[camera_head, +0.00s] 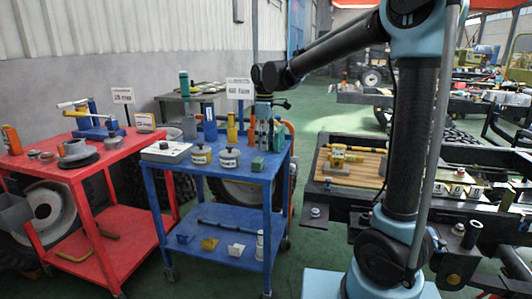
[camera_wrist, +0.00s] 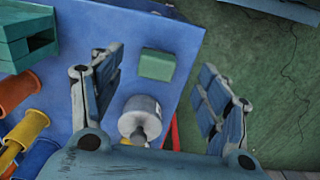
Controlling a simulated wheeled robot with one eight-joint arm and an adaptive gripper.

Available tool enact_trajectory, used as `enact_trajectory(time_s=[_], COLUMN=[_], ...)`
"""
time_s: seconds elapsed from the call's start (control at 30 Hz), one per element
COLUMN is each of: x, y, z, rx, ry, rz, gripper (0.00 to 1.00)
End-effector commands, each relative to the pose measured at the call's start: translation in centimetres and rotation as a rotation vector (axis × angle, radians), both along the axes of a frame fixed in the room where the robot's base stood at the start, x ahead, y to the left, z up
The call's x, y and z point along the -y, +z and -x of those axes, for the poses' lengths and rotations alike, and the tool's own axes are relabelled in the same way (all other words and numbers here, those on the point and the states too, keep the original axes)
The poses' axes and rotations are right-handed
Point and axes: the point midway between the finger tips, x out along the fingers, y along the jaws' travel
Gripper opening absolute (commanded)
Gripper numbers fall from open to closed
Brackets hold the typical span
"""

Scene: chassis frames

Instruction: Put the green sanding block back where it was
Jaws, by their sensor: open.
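A small green block (camera_head: 257,163), which looks like the sanding block, lies near the right front corner of the blue cart's top (camera_head: 180,178). In the wrist view the block (camera_wrist: 157,65) lies near the edge of the blue surface, with no finger touching it. My gripper (camera_head: 264,143) is over that end of the cart. In the wrist view my gripper (camera_wrist: 164,78) is open and empty, its fingers on either side of the block in the picture. The height gap is hard to judge.
A white-grey knobbed object (camera_wrist: 140,118) shows between the fingers. Orange (camera_wrist: 17,92) and yellow (camera_wrist: 27,130) cylinders and a larger green holder (camera_wrist: 25,38) stand left. White jars (camera_head: 229,158) and a grey box (camera_head: 166,151) share the cart. A red cart (camera_head: 85,172) stands left.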

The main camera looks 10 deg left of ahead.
Motion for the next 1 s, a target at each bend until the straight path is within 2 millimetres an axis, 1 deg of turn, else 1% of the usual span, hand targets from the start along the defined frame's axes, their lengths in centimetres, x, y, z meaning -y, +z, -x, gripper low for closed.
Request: enact_trajectory(time_s=[0.1,0.2,0.37,0.47,0.57,0.67,0.7,0.77,0.8,1.0], x=[0.0,0.0,0.1,1.1,3.6,7.4,9.0,11.4,12.9,19.9], y=[1.1,1.6,1.7,1.8,1.9,1.9,1.9,1.8,1.6,0.4], z=[0.0,0.0,0.0,0.1,0.4,1.0,1.4,2.1,2.6,5.6], rx=[0.0,0.0,0.0,0.002,0.007,0.018,0.022,0.028,0.033,0.055], ry=[0.0,0.0,-0.001,-0.024,-0.084,-0.18,-0.222,-0.287,-0.33,-0.543], rz=[0.0,0.0,0.0,-0.002,-0.006,-0.015,-0.019,-0.024,-0.028,-0.047], gripper=[0.69,0.69,0.69,0.69,0.69,0.69,0.69,0.69,0.69,0.69])
